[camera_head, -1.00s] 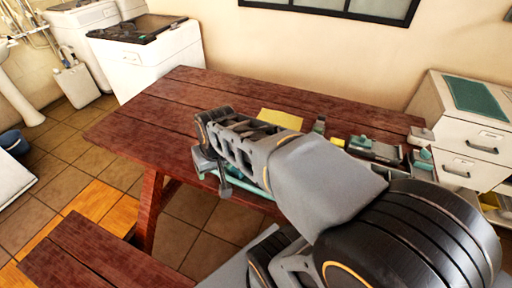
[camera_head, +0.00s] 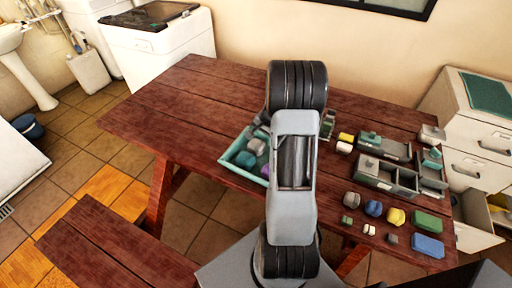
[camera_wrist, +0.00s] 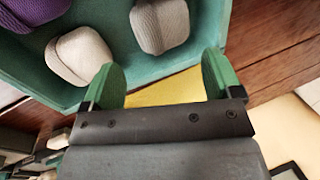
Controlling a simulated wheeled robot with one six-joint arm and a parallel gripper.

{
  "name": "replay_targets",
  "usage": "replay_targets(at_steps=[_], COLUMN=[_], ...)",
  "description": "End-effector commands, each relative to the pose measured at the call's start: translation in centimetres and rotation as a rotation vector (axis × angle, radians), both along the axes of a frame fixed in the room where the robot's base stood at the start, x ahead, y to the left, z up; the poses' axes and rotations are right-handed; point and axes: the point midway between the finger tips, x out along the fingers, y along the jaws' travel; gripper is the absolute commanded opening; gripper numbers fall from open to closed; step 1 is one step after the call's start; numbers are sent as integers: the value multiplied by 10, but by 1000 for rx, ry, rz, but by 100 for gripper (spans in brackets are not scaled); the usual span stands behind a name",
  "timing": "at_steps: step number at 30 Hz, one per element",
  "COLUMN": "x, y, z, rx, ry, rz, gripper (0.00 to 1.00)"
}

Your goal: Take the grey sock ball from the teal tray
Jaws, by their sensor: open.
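The teal tray (camera_head: 226,164) lies on the red-brown table, partly hidden by my arm in the head view. Its wall also shows in the wrist view (camera_wrist: 35,78).
Right of my arm, the table (camera_head: 185,95) holds a grey divided box (camera_head: 385,175), a yellow block (camera_head: 346,137), and several small coloured items including a blue block (camera_head: 428,246). A white drawer cabinet (camera_head: 470,130) stands at the right. The table's left end is clear.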

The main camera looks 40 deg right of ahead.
Motion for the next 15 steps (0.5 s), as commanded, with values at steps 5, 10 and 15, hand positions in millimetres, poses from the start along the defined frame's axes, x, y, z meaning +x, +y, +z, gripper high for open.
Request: replay_targets(at_steps=[5,10,15], x=[6,9,12], y=[3,4,6], z=[-23,-32,-46], rx=[1,0,1], ry=[2,0,3], rz=[2,2,3], gripper=[84,84,84])
